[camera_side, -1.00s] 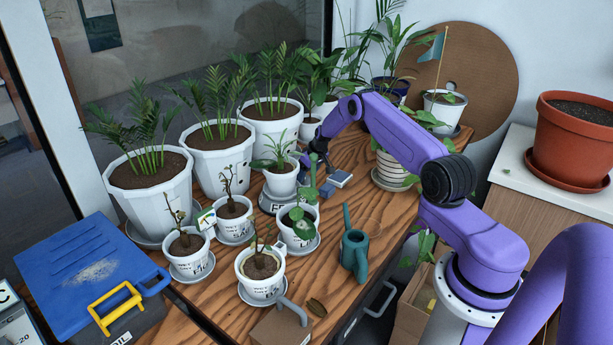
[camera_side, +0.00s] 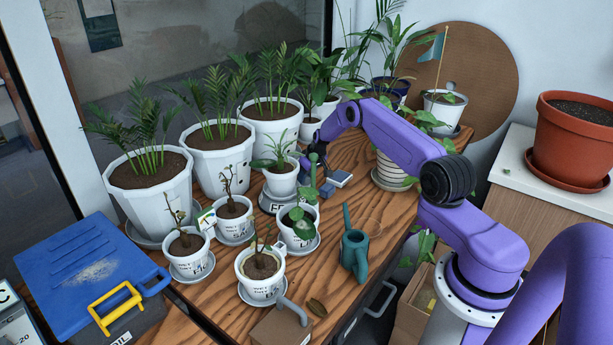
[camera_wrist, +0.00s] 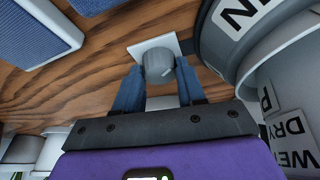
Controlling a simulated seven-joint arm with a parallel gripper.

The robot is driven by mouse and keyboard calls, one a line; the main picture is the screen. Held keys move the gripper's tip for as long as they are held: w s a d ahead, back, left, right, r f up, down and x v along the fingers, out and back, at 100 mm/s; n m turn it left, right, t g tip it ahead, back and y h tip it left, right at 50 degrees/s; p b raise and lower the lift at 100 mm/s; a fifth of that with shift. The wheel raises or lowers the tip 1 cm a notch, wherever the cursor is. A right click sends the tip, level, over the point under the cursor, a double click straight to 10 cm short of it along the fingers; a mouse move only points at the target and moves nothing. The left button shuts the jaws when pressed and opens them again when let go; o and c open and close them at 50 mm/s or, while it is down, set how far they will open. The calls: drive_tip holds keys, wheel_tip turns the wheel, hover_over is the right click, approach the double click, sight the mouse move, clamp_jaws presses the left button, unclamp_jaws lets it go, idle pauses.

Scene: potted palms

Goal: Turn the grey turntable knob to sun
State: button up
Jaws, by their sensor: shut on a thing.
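The grey knob (camera_wrist: 158,62) is round and sits on a small white square plate (camera_wrist: 140,50) on the wood in the wrist view. My gripper (camera_wrist: 160,77) has its blue fingers on either side of the knob and is shut on it. In the side view my gripper (camera_side: 322,184) is low at the tabletop, just right of a small white potted plant (camera_side: 281,180) on a labelled grey base (camera_side: 272,203). The knob cannot be made out there. No sun mark is readable, and the knob's pointing direction is unclear.
Labelled grey and white round surfaces (camera_wrist: 228,22) stand close on the right in the wrist view. Blue-topped blocks (camera_wrist: 40,30) lie at its upper left. A green watering can (camera_side: 354,252) stands nearer the front. Bare wood (camera_side: 385,215) lies right of it.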

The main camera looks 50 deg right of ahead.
drive_tip(key=shift+a+m+g+h, duration=0.1)
drive_tip(key=shift+m+g+h, duration=0.4)
drive_tip(key=shift+m, duration=1.4)
drive_tip(key=shift+t+h, duration=0.3)
drive_tip(key=o, duration=1)
drive_tip(key=v, duration=1.7)
drive_tip(key=shift+r, duration=0.25)
